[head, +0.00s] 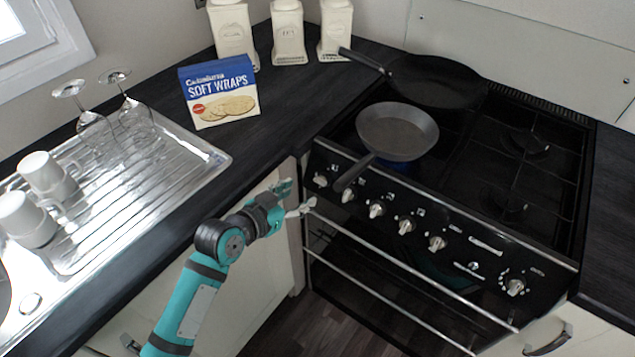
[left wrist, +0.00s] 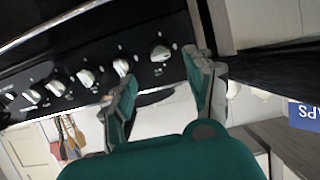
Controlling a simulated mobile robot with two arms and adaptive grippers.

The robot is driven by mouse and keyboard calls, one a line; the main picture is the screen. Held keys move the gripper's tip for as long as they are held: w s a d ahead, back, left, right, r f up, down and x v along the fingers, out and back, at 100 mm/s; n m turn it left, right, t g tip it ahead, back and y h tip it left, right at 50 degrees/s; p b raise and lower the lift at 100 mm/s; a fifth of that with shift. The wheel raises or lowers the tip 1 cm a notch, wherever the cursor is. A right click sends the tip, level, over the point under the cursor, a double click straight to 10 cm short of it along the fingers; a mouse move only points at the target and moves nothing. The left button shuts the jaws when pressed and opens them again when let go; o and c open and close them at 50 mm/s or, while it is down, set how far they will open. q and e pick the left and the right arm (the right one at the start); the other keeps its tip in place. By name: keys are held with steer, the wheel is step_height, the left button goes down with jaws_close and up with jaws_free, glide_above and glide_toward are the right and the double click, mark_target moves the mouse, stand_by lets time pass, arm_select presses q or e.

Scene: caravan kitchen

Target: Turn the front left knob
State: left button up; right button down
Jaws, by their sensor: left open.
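The stove (head: 460,262) has a black front panel with a row of silver knobs. The leftmost knob (head: 320,181) sits at the panel's left end, and in the left wrist view this end knob (left wrist: 160,53) shows ahead of the gap between the fingers. A second knob (head: 347,195) is just to its right, partly near a pan handle. My left gripper (head: 296,198) is open and empty, just left of and below the leftmost knob, apart from it. In the left wrist view my left gripper (left wrist: 162,78) has its fingers spread. My right gripper is not in view.
A small frying pan (head: 397,132) stands on the hob, its handle reaching over the knob panel. A bluish patch shows beneath it. A larger pan (head: 435,80) is behind. A soft wraps box (head: 220,92) stands on the counter. An oven rail (head: 385,288) runs below the knobs.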

mark_target(319, 184)
arm_select(q)
steer(key=x, duration=0.9)
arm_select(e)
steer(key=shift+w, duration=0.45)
arm_select(q)
steer(key=shift+d, duration=0.1)
jaws_close()
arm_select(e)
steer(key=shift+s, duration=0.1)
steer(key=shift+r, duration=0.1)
